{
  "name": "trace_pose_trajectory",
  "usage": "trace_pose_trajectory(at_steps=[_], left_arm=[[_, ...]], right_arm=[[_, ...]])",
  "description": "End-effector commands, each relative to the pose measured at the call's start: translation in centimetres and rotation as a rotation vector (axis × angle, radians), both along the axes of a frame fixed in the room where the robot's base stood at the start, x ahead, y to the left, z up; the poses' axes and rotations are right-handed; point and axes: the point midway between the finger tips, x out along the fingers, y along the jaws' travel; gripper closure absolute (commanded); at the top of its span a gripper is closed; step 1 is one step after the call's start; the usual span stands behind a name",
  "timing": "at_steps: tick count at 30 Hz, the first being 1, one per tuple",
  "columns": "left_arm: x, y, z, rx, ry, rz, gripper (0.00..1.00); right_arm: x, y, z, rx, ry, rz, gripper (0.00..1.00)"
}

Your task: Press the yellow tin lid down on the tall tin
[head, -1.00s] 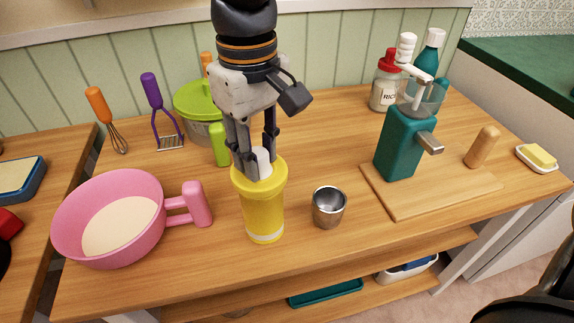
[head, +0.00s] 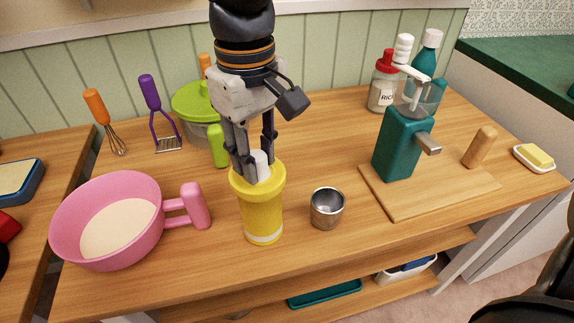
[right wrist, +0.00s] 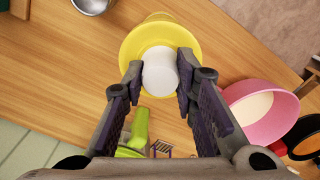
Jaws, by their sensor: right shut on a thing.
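The tall tin (head: 262,219) is yellow with a pale band at its foot and stands upright near the table's front edge. The yellow tin lid (head: 275,184) is on top of it, with a white knob (head: 261,163) in its middle. My right gripper (head: 257,170) points down from above and is shut on the knob. In the right wrist view, the fingers (right wrist: 160,80) have the white knob (right wrist: 160,70) between them, over the round yellow lid (right wrist: 132,52). I cannot tell whether the lid is fully seated on the rim. My left gripper is not in view.
A small steel cup (head: 327,208) stands just right of the tin. A pink pan (head: 108,219) with its handle (head: 195,205) is to the left. A green-lidded pot (head: 195,101) is behind. A teal grinder (head: 398,146) stands on a wooden board (head: 425,193) at right.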

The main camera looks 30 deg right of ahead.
Motion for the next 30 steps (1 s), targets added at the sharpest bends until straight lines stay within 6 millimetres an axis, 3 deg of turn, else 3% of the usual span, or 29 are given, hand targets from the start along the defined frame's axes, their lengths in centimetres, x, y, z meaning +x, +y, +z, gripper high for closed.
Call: trace_pose_trajectory(at_steps=[27, 28, 30], left_arm=[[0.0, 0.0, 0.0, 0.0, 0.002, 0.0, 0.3], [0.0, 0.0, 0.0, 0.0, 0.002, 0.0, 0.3], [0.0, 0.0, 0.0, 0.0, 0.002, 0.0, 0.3]], right_arm=[[-0.1, 0.0, -1.9, -0.005, 0.003, 0.003, 1.0], [-0.1, 0.0, -1.9, -0.005, 0.003, 0.003, 0.72], [0.0, 0.0, -1.9, -0.005, 0.003, 0.003, 0.56]])
